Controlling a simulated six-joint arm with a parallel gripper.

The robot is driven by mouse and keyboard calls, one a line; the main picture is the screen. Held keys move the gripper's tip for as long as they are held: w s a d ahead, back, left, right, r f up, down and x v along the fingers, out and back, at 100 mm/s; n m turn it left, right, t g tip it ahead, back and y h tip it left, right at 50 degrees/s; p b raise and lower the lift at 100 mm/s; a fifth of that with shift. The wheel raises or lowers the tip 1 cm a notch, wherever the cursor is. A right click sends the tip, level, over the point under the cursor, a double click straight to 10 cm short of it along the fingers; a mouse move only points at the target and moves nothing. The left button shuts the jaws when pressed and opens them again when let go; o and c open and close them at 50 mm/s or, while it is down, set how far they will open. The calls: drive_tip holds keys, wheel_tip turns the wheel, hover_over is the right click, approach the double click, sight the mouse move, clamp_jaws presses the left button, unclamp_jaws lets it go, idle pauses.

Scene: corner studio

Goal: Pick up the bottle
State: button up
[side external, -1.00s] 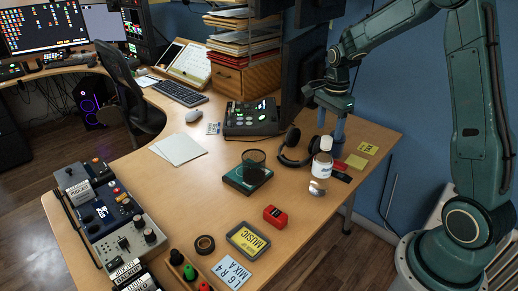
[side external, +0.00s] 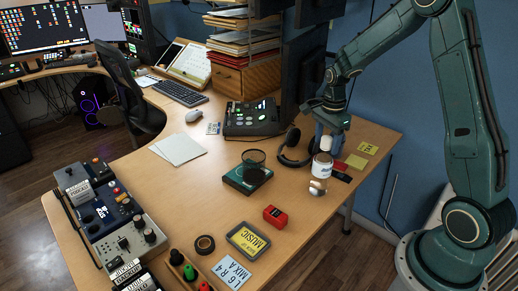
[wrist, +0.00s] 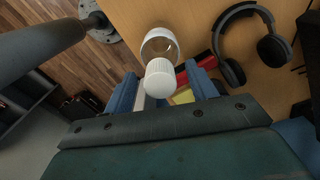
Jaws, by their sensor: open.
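The bottle (side external: 322,166) stands upright on the table, with a pale body and a white cap. Its ribbed white cap (wrist: 160,80) shows in the wrist view, between the two blue fingers. My gripper (side external: 329,133) is open and close to the cap in the side view. In the wrist view my gripper (wrist: 162,90) has one finger on each side of the cap, with a gap on the right. I cannot tell whether either finger touches it. The lower bottle is mostly hidden in the wrist view.
Black headphones (side external: 292,150) lie left of the bottle. A small shiny object (side external: 317,187) is in front of it. Yellow notes (side external: 367,148) lie to its right. A red box (side external: 275,215) and a dark glass on a teal block (side external: 248,179) stand nearer the middle.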

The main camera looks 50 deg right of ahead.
clamp_jaws()
drive_tip(key=shift+r, duration=0.15)
idle(0.4)
wheel_tip(320, 180, up, 20)
idle(0.7)
idle(0.4)
